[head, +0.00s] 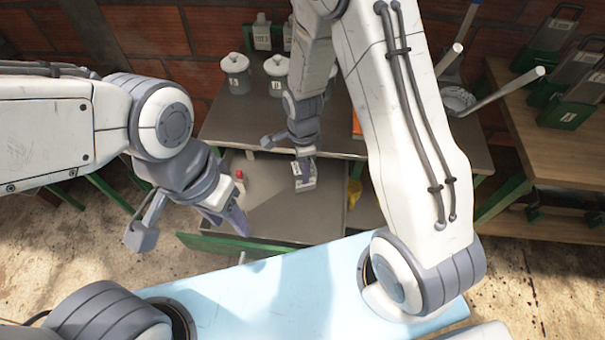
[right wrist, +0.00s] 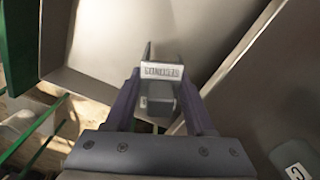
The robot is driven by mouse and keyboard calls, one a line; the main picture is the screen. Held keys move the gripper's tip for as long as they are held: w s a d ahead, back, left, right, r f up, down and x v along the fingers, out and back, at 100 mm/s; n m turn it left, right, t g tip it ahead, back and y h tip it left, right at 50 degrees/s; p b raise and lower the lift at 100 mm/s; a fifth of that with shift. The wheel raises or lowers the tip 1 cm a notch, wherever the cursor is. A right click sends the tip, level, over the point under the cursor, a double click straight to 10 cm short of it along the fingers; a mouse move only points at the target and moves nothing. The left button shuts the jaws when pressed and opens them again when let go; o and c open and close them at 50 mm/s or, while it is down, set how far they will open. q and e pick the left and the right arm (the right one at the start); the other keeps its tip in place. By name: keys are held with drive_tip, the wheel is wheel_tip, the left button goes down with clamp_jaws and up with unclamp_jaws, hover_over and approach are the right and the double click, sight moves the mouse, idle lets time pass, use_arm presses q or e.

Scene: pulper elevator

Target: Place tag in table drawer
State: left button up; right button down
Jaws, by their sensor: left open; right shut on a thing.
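My right gripper (head: 304,163) is shut on the tag (head: 305,182), a small grey piece with a white printed label. It holds the tag over the open table drawer (head: 270,215), which has a grey interior and a green front. In the right wrist view the tag (right wrist: 160,72) sits between the fingers (right wrist: 160,108), with grey drawer surfaces around it. Whether the tag touches the drawer floor, I cannot tell. My left gripper (head: 228,220) is open and empty, near the drawer's front left corner.
White lidded canisters (head: 235,73) stand on the metal table (head: 225,122) behind. A yellow item (head: 354,192) is right of the drawer. A wooden bench (head: 560,165) stands at right. The drawer's middle is mostly free.

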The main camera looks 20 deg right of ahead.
drive_tip(key=shift+f, duration=2.05)
drive_tip(key=shift+f, duration=0.15)
drive_tip(key=shift+c, duration=1.3)
unclamp_jaws()
wheel_tip(320, 180, up, 12)
drive_tip(key=shift+r, duration=0.1)
drive_tip(key=s+a+r+n, duration=0.2)
drive_tip(key=s+r+n, duration=0.2)
drive_tip(key=s+n, duration=0.2)
drive_tip(key=s+a+r+n, duration=0.3)
drive_tip(key=s+n, duration=0.4)
drive_tip(key=n, duration=0.4)
drive_tip(key=s+a+r+n+y, duration=0.1)
drive_tip(key=s+a+r+n, duration=0.2)
drive_tip(key=s+r+n, duration=0.3)
drive_tip(key=shift+s+n, duration=0.65)
drive_tip(key=shift+n, duration=0.55)
